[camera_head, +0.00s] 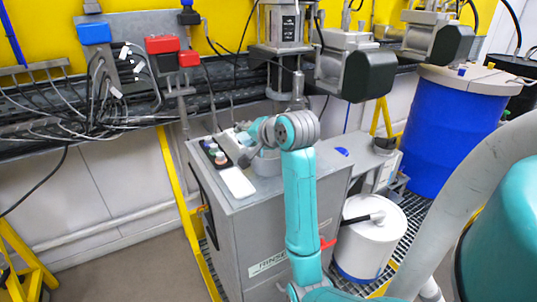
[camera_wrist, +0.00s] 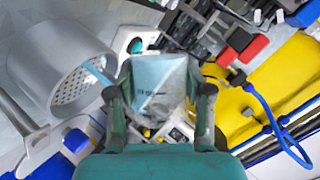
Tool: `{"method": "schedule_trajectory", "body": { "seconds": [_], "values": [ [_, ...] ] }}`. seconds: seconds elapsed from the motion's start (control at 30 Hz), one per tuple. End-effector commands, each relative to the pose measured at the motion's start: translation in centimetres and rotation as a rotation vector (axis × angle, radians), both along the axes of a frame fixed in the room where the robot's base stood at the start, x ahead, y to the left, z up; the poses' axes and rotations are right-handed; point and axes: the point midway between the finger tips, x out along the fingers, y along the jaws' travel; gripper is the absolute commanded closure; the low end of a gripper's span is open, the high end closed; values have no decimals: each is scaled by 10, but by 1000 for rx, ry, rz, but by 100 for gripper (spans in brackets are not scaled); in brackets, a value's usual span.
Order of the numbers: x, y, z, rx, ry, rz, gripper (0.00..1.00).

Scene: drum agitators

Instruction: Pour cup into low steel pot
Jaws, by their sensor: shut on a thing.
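My gripper (camera_wrist: 159,92) is shut on a pale, see-through cup (camera_wrist: 157,76), one finger on each side. The wrist view is strongly rolled, and the cup appears tilted towards a grey pot (camera_wrist: 52,62) at its left. Dotted holes or marks show inside the pot's mouth. A thin light-blue streak (camera_wrist: 97,72) runs from beside the cup to the pot's mouth and looks like a poured stream. My gripper (camera_head: 240,140) is small and unclear there.
A panel with round buttons (camera_head: 215,153) and a white plate (camera_head: 238,183) lie on the cabinet (camera_head: 258,240). Machinery and cables line the yellow wall behind. A white drum (camera_head: 369,235) and a blue drum (camera_head: 452,130) stand at the right. Open floor lies at the left.

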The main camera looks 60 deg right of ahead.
Motion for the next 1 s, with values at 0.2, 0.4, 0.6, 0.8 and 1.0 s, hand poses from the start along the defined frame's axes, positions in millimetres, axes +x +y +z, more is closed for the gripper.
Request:
{"method": "schedule_trajectory", "body": {
  "seconds": [0.2, 0.4, 0.6, 0.8, 1.0],
  "values": [
    [0, 0, 1, 19, -14, 0, 87],
    [0, 0, 1, 36, -25, -1, 87],
    [0, 0, -1, 54, -37, 1, 87],
    [0, 0, -2, 72, -49, 0, 87],
    [0, 0, -3, 89, -61, 0, 87]
  ]
}}
